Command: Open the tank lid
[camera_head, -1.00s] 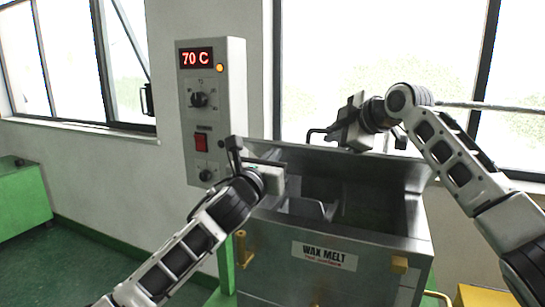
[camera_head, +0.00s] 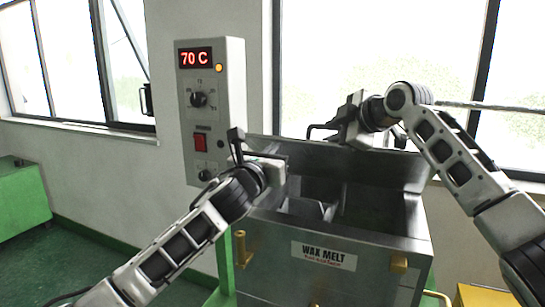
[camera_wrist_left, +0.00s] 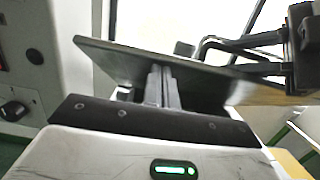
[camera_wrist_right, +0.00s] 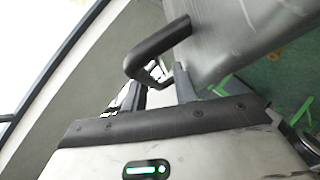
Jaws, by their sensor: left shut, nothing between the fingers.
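The wax tank (camera_head: 375,262), a grey metal box labelled WAX MELT, stands open at the front. Its lid (camera_head: 300,150) is raised, tilted up along the tank's back; it also shows in the left wrist view (camera_wrist_left: 200,80). The lid's dark bar handle (camera_wrist_right: 160,45) is at my right gripper (camera_wrist_right: 162,92). The right fingers are apart beside the handle; whether they grip it is unclear. The right gripper is above the lid in the head view (camera_head: 348,128). My left gripper (camera_wrist_left: 163,82) is shut and empty, close in front of the lid's face; contact is unclear.
A control box (camera_head: 212,115) reading 70 C is on the wall left of the tank. A green cabinet (camera_head: 22,195) stands far left. Windows (camera_head: 375,65) are behind.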

